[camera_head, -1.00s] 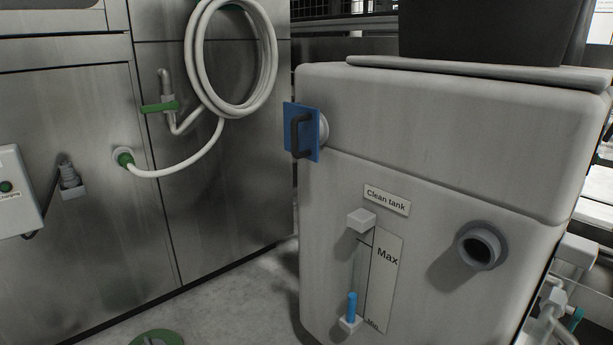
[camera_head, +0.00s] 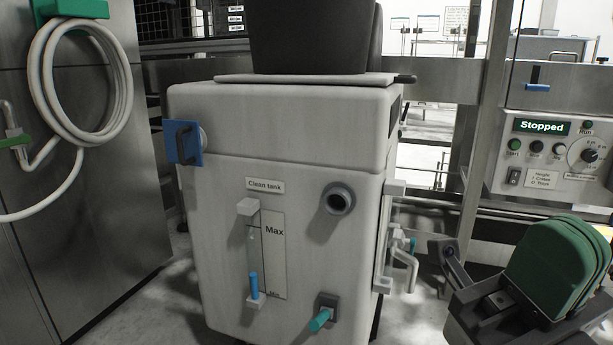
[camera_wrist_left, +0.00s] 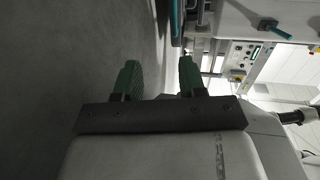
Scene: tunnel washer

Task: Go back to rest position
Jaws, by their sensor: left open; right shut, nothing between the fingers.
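My right gripper (camera_head: 562,256) is in the lower right of the head view. Its green padded fingers are pressed together with nothing between them. It is to the right of the clean tank (camera_head: 290,130) and apart from it in the picture. My left gripper (camera_wrist_left: 158,80) shows only in the left wrist view. Its two green fingers stand apart, with empty space between them and grey floor beyond. A pale rounded surface (camera_wrist_left: 150,158) lies along the bottom of that view. I cannot tell what it belongs to.
The tank has a blue handle plate (camera_head: 184,143), a grey port (camera_head: 338,198) and a teal-handled valve (camera_head: 321,318). A coiled white hose (camera_head: 82,80) hangs on the steel cabinet at left. A control panel (camera_head: 553,155) reading "Stopped" is behind my right gripper.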

